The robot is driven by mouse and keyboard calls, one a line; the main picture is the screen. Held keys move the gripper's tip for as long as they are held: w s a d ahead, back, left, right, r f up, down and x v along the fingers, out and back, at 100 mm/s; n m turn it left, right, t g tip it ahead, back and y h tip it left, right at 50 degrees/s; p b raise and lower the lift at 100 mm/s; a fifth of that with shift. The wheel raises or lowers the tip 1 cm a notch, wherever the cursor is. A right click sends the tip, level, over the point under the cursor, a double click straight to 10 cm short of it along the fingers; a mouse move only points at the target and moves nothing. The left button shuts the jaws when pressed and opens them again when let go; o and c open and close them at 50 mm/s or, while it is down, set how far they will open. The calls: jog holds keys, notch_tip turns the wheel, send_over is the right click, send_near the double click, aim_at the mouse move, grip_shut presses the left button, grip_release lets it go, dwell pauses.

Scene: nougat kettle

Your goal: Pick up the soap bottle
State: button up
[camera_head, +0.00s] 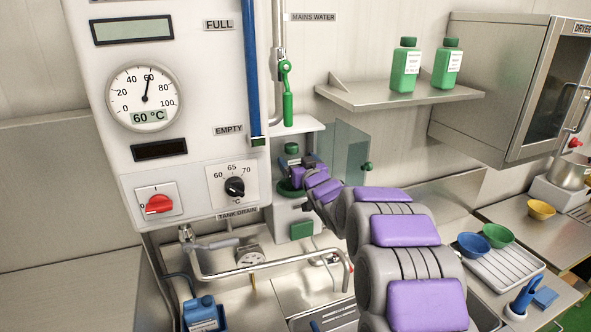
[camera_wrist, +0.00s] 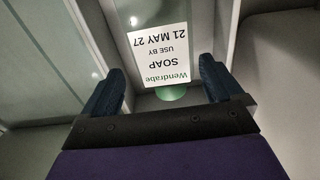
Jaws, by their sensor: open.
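The soap bottle (camera_wrist: 160,55) shows in the wrist view with a white label reading "Wendrabe SOAP, USE BY 21 MAY 27", upside down in the picture. A green part (camera_wrist: 172,93) shows just below the label. My gripper (camera_wrist: 160,68) is open, with one dark blue finger on each side of the label and gaps between; I cannot tell whether the fingers reach the bottle's depth. In the head view my gripper (camera_head: 296,164) is at the open wall cabinet (camera_head: 302,212), and my arm hides most of what is inside. A green top (camera_head: 291,148) shows just above the gripper.
The cabinet's clear door (camera_head: 350,152) stands open to the right, close to my arm. Two other green bottles (camera_head: 405,66) (camera_head: 447,63) stand on the wall shelf (camera_head: 385,95). A large white tank panel (camera_head: 185,110) is close on the left. Pipework (camera_head: 262,267) runs below.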

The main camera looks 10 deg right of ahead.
aim_at(288, 155)
jog(key=w, duration=0.1)
jog(key=w+a, duration=0.1)
jog(key=w, duration=0.1)
jog(key=w+a+p, duration=0.1)
jog(key=shift+w+a+r, duration=0.1)
jog(key=shift+w+a, duration=0.15)
jog(key=shift+w, duration=0.25)
jog(key=shift+d, duration=0.65)
jog(key=shift+c, duration=0.8)
jog(key=shift+d, duration=0.1)
jog(key=shift+c, duration=0.8)
jog(key=shift+a, duration=0.55)
jog(key=c, duration=0.6)
jog(key=shift+c, duration=0.6)
jog(key=shift+d, duration=0.15)
jog(key=shift+d, duration=0.1)
